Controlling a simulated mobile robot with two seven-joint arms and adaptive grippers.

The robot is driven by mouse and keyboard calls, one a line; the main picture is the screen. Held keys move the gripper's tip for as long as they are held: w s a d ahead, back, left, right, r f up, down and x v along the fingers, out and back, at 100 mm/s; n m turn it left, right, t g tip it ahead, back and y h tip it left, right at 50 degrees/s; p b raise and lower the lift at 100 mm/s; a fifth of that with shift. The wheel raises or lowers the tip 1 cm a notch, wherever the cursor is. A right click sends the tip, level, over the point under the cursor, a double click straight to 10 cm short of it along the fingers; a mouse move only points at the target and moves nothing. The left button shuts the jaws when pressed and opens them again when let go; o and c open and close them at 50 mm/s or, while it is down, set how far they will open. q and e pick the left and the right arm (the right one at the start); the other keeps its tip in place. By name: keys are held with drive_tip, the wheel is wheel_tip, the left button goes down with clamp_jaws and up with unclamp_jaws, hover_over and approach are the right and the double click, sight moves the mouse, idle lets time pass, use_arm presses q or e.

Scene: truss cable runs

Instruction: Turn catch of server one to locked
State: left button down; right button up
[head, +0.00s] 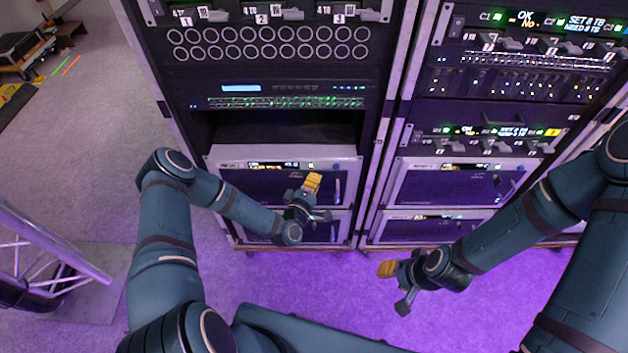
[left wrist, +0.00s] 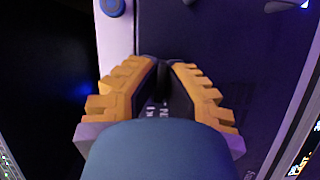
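Two pale-framed servers stack at the bottom of the left rack; the upper server's frame (head: 283,152) has a small lit strip. I cannot read which one is server one. My left gripper (head: 313,181) has its orange fingertips at the right part of the upper server's dark front. In the left wrist view its fingers (left wrist: 161,72) are close together, pointing at a dark panel (left wrist: 225,55). A small dark rounded part sits between the tips, perhaps the catch; whether they grip it is unclear. Its position is hidden. My right gripper (head: 386,269) hangs above the floor, away from the racks; its fingers appear together.
A right-hand rack holds similar servers, such as one with a dark front (head: 447,187). An empty dark bay (head: 285,130) lies above the left server. A metal truss (head: 45,245) stands at the left. The purple-lit floor (head: 330,285) before the racks is clear.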

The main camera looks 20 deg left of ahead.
use_arm(q)
drive_tip(key=m+p, duration=0.1)
drive_tip(key=m+g+p, duration=0.1)
drive_tip(key=m, duration=0.1)
drive_tip(key=m+y+p, duration=0.1)
drive_tip(key=shift+r+g, duration=0.25)
drive_tip(key=shift+g, duration=0.15)
drive_tip(key=m+g+y+p, duration=0.1)
drive_tip(key=m+p, duration=0.1)
drive_tip(key=m, duration=0.2)
drive_tip(key=shift+d+y, duration=0.1)
drive_tip(key=shift+y, duration=0.3)
drive_tip(key=shift+f+m+g+y+p, duration=0.1)
drive_tip(key=shift+m+g+y+p, duration=0.35)
drive_tip(key=shift+m, duration=0.65)
drive_tip(key=shift+m+g+y, duration=0.25)
drive_tip(key=shift+m+y, duration=0.6)
drive_tip(key=shift+m, duration=0.15)
drive_tip(key=shift+f, duration=0.1)
drive_tip(key=c, duration=1.1)
unclamp_jaws()
